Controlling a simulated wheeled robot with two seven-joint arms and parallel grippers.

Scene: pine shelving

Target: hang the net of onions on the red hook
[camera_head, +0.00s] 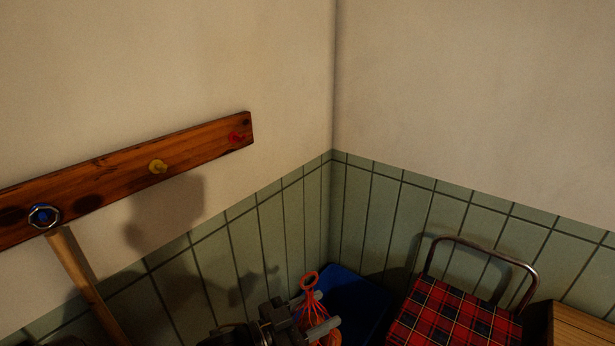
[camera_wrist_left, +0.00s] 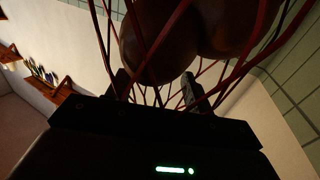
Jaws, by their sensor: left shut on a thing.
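The net of onions (camera_head: 311,283) is a red-orange mesh with a loop at its top, low in the head view. My left gripper (camera_head: 312,313) is shut on it, with the loop standing above the fingers. In the left wrist view the dark round onions in the net (camera_wrist_left: 160,50) fill the space beyond the left gripper's fingers (camera_wrist_left: 158,88). The red hook (camera_head: 236,137) is at the right end of a wooden rail on the left wall, bare, up and left of my left gripper. Most of the net's lower part is hidden in the head view. My right gripper is out of view.
The wooden rail (camera_head: 110,175) also carries a yellow hook (camera_head: 158,167) and a blue hook (camera_head: 44,216) with a wooden handle hanging below it. A blue object (camera_head: 350,295) lies behind the net. A red plaid chair (camera_head: 455,315) and a wooden box (camera_head: 580,328) stand at right.

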